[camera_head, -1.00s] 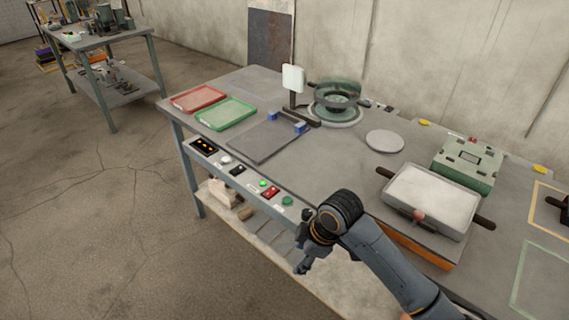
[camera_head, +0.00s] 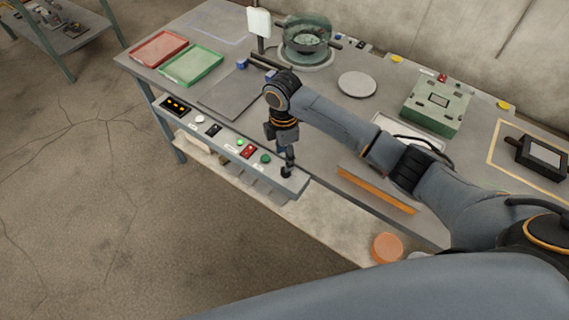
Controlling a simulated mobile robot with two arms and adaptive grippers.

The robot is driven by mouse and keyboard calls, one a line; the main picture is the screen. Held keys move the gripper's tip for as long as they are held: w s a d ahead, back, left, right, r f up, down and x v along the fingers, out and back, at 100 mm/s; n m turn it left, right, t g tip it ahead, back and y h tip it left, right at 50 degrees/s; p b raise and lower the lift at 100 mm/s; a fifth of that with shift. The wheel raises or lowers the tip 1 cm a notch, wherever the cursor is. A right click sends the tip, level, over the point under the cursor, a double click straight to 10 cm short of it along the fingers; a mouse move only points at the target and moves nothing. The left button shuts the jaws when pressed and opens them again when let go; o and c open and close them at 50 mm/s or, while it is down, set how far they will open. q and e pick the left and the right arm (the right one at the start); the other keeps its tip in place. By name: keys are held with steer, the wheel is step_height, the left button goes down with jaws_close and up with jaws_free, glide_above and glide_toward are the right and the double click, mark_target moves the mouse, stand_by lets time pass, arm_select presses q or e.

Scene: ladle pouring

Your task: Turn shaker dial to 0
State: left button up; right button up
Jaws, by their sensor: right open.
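A control panel (camera_head: 225,150) runs along the table's front edge. It carries a display with orange lights (camera_head: 177,106), a white knob (camera_head: 199,119), a green-lit button (camera_head: 240,142), a red switch (camera_head: 248,151) and a green round control (camera_head: 265,158). I cannot tell for sure which control is the shaker dial, and no dial setting is readable. My right gripper (camera_head: 287,168) points down over the panel's right end, just right of the green control. It is open; its small fingers partly hide the panel there. My left gripper is not in view.
Red (camera_head: 158,49) and green (camera_head: 192,65) trays stand at the table's left. A glass-covered round device (camera_head: 306,40), a pale disc (camera_head: 357,84) and a green box (camera_head: 436,105) stand farther back. My right arm covers much of the table's right front.

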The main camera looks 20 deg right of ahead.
step_height(320, 180, down, 6)
steer(key=shift+s+f, duration=0.1)
steer(key=shift+s, duration=0.05)
steer(key=shift+c, duration=0.4)
jaws_close()
